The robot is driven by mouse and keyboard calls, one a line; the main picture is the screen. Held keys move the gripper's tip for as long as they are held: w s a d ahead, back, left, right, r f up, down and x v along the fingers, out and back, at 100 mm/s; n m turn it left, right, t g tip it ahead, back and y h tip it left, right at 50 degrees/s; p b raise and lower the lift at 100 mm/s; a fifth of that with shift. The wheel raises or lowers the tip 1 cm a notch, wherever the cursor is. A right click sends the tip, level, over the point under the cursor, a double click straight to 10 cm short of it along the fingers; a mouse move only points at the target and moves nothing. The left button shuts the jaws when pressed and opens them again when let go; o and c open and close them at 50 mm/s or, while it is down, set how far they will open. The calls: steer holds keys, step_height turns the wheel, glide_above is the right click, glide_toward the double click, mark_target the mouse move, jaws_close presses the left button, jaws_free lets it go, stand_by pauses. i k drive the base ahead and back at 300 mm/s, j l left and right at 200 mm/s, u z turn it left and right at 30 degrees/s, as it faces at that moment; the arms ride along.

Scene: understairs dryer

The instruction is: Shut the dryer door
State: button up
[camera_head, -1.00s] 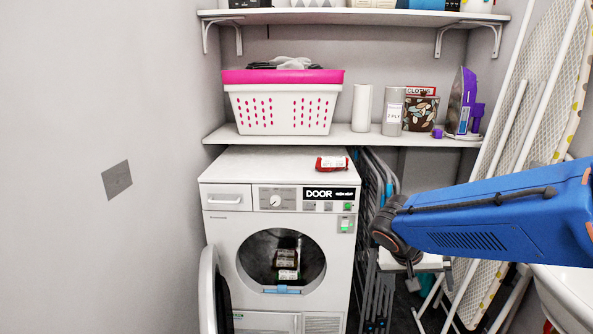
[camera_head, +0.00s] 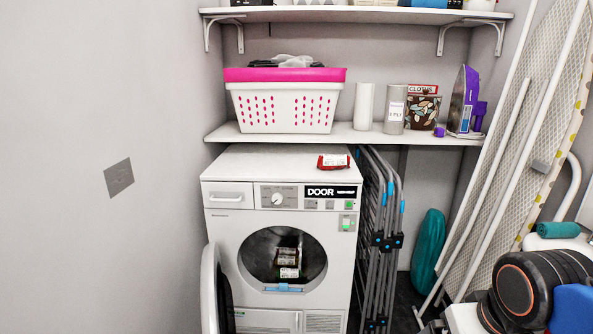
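The white dryer (camera_head: 330,215) stands under the shelf, left of the middle. Its round door (camera_head: 210,290) is swung wide open to the left and shows nearly edge-on, cut off by the bottom of the picture. The round drum opening (camera_head: 256,258) is uncovered, with several dark red and white packets (camera_head: 287,264) inside. My gripper's fingers are not visible.
A folded grey drying rack (camera_head: 380,235) stands right of the dryer. An ironing board (camera_head: 535,150) leans at the right. A red packet (camera_head: 333,161) lies on the dryer top. A pink-rimmed basket (camera_head: 285,108) sits on the shelf above.

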mark_target(217, 313)
steer(key=i+j+u, duration=0.2)
steer(key=u, duration=0.25)
steer(key=i+j+u, duration=0.3)
steer(key=u, duration=0.2)
steer(key=k+u, duration=0.2)
steer(key=k, duration=0.2)
